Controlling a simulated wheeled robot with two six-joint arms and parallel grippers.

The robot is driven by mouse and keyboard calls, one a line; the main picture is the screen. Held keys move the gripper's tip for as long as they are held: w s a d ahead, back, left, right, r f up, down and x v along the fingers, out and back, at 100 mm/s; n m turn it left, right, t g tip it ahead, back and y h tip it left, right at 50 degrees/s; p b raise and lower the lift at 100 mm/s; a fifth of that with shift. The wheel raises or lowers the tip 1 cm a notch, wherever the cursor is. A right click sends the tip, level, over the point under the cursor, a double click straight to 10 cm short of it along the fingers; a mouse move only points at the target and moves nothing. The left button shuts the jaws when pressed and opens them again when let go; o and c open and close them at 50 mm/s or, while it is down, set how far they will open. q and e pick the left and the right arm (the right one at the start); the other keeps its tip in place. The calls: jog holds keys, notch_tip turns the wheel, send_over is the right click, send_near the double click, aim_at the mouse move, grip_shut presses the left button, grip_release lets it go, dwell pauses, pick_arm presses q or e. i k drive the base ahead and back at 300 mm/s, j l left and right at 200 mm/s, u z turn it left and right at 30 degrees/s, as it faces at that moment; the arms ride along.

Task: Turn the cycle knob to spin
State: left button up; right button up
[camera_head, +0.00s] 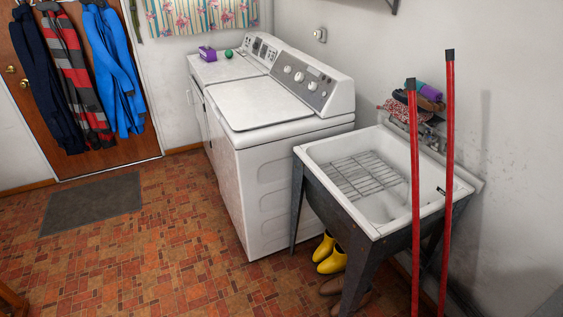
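A white top-loading machine (283,160) stands against the right wall, its lid closed. Its grey control panel (322,92) at the back carries several round light knobs, among them a larger one (312,86) and two others (299,76) and (287,68). A second white machine (222,68) stands beyond it, with its own panel (262,48) of small knobs. I cannot tell which knob is the cycle knob, and the markings are too small to read. Neither of my grippers is in view.
A white utility tub (323,152) with a wire rack (364,176) stands right of the nearer machine. Two red poles (415,200) and (448,170) rise in front of it. Yellow boots (331,262) stand below. The tiled floor left of the machines is clear up to a grey mat (92,204).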

aim_at(300, 77)
jog(key=i+j, duration=0.7)
jog(key=j, duration=0.1)
